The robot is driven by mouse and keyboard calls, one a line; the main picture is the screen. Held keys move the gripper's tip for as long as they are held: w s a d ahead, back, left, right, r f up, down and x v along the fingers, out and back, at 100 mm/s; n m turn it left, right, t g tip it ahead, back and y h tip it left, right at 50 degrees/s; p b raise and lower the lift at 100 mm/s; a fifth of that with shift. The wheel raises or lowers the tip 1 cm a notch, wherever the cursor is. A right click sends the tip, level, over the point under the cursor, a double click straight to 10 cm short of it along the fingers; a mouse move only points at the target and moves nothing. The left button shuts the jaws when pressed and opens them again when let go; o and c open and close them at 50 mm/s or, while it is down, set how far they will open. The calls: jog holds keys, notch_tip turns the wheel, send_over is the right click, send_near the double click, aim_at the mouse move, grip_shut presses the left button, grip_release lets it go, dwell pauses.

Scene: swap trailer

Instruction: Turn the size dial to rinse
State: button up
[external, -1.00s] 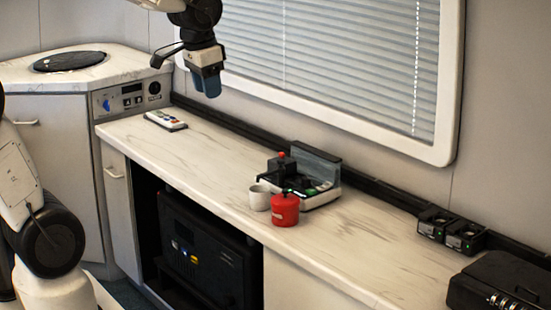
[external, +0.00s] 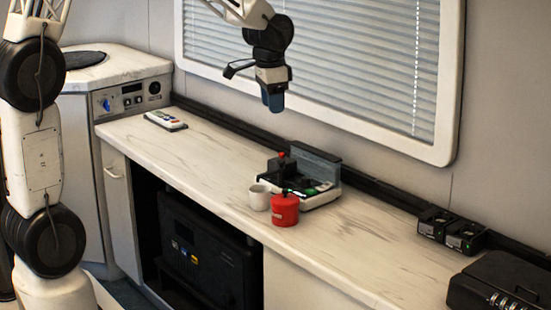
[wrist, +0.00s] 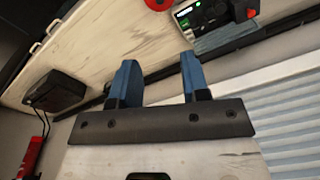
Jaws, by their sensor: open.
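My gripper (external: 273,104) hangs in the air in front of the window blind, above and a little left of a small coffee-type machine (external: 322,195) on the counter. Its two blue fingers are apart and empty in the wrist view (wrist: 157,62). The machine has a red-topped part, a dark back and a small green light. In the wrist view the machine (wrist: 222,38) is partly cut off at the top, with a green-lit display and a black part with a red spot. A dial marked with sizes cannot be made out in either view.
A white cup (external: 259,197) and a red canister (external: 285,210) stand close in front of the machine. A remote (external: 165,120) lies on the counter's left. A panel with a blue knob (external: 106,105) is at far left. A black case (external: 505,285) sits at right. Mid-counter left is clear.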

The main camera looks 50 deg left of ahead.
jog(key=w+a+f+m, duration=0.1)
jog(key=w+a+f, duration=0.2)
jog(key=w+f, duration=0.65)
jog(key=m+g, duration=0.1)
send_over(306, 177)
jog(key=f, duration=0.8)
jog(key=shift+s+d+f, duration=0.15)
jog(key=shift+d+f, duration=0.05)
jog(key=shift+f, duration=0.25)
jog(key=shift+f, duration=0.1)
jog(key=shift+f, duration=3.8)
jog(key=c, duration=0.6)
